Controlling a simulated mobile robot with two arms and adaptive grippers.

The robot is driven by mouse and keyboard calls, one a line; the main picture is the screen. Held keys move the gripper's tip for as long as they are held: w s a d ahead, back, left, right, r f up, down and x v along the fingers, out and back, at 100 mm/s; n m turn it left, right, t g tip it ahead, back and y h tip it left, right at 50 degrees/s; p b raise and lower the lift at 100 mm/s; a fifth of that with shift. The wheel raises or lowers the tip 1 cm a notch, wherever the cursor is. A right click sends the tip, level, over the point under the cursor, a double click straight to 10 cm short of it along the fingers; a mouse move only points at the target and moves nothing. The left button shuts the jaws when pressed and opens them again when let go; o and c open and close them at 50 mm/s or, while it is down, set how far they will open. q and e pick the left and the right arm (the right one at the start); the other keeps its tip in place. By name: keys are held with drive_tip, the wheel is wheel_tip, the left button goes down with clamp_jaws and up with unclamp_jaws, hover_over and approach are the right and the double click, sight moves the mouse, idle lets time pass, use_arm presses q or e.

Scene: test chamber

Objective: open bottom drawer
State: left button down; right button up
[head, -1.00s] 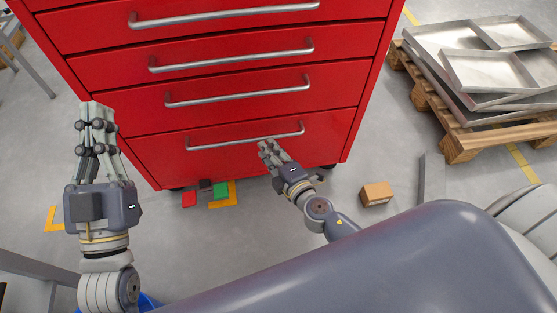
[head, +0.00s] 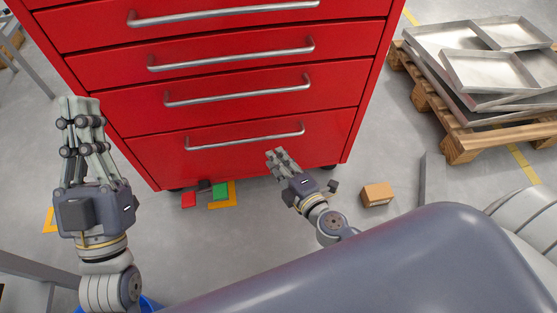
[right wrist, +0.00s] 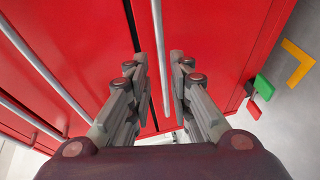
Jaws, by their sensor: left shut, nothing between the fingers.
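The red cabinet's bottom drawer (head: 240,158) has a silver bar handle (head: 245,137) across its front and looks flush with the cabinet. The handle also shows in the right wrist view (right wrist: 162,45), running lengthwise in line with the gap between the fingers. My right gripper (head: 277,155) is open, with its fingertips just below the right part of the handle in the head view. The right wrist view shows its fingers (right wrist: 160,68) apart, and no clear contact with the handle. My left gripper (head: 79,108) is shut and empty, left of the cabinet.
Small red and green blocks (head: 220,190) lie on the floor by the cabinet's base, near a yellow floor mark. A cardboard box (head: 377,194) sits to the right. A wooden pallet (head: 462,143) with metal trays (head: 490,70) stands further right. Upper drawers look shut.

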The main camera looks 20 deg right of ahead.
drive_tip(key=v, duration=1.2)
idle(0.3)
idle(0.4)
